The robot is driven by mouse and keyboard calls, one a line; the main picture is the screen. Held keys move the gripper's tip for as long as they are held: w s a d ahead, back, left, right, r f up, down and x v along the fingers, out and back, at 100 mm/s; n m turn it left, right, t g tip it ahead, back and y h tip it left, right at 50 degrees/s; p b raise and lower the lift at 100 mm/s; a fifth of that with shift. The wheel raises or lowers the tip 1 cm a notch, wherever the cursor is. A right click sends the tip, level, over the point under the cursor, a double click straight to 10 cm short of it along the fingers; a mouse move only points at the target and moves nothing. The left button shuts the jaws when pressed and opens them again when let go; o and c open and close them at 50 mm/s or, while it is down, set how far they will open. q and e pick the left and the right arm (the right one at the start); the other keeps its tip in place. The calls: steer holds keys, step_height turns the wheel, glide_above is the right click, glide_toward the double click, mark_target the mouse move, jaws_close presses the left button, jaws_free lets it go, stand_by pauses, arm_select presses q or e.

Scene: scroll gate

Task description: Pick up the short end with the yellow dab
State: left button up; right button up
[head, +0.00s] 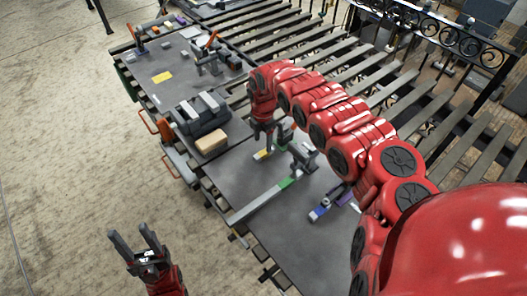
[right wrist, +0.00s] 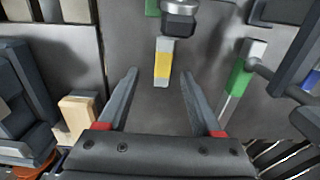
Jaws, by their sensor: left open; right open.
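The short end with the yellow dab (right wrist: 163,66) is a small grey bar lying on the dark bench top, with its far end close to a dark round part. In the head view its yellow dab (head: 262,154) shows just below my right gripper (head: 264,135). In the right wrist view my right gripper (right wrist: 157,95) is open and empty, its fingers on either side of the line to the bar, with the bar ahead between the tips. My left gripper (head: 136,243) is open and empty, away from the bench at the lower left.
A longer bar with a green dab (head: 286,183) lies to the right of the yellow one. A bar with a blue end (head: 319,213) lies further right. A tan block (head: 211,143) and a dark clamp-like block (head: 201,115) stand to the left.

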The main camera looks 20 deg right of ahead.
mark_target(264, 152)
steer(key=shift+s+a+f+p, duration=0.1)
steer(key=shift+s+f+p, duration=0.15)
steer(key=shift+f+p, duration=0.2)
step_height(264, 152, down, 4)
steer(key=shift+f+p, duration=0.1)
steer(key=shift+p, duration=0.65)
steer(key=shift+f, duration=0.1)
jaws_close()
stand_by(0.6)
